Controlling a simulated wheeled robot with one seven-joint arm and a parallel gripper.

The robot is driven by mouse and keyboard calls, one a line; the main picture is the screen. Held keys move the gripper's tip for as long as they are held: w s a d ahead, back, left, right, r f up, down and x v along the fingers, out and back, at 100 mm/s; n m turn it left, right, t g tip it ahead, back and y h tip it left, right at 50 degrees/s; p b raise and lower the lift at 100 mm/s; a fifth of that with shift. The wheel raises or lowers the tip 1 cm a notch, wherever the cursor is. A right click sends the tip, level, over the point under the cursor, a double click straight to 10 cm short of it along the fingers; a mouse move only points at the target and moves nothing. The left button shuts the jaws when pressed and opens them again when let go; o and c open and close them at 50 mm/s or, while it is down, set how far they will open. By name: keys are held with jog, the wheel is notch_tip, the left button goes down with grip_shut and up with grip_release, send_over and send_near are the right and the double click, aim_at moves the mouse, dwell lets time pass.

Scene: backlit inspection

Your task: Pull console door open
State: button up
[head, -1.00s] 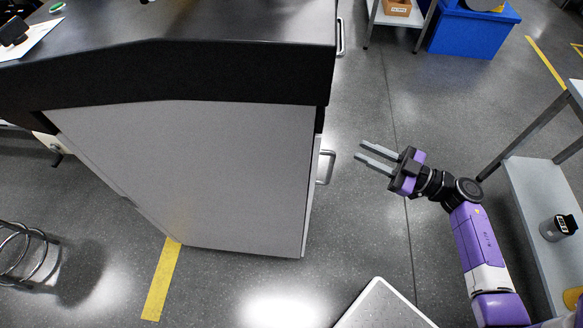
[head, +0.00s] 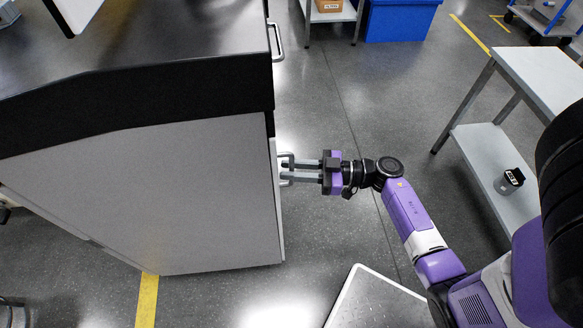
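The console (head: 140,190) is a large grey cabinet with a black top, at the left of the head view. Its door (head: 280,222) shows only as a thin pale edge on the right side, and it looks closed. A metal bar handle (head: 287,155) stands out from the door. My gripper (head: 288,170) reaches in from the right, with its two grey fingertips at the handle. A gap shows between the fingers. The fingers partly hide the handle, and I cannot tell whether they touch it.
Another handle (head: 275,40) is higher on the console's right side. A grey shelf table (head: 490,160) stands at the right. A blue bin (head: 400,20) and a small table (head: 331,14) are at the back. Open floor lies between.

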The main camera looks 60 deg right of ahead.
jog(key=shift+c, duration=0.4)
grip_shut()
dwell(1.1)
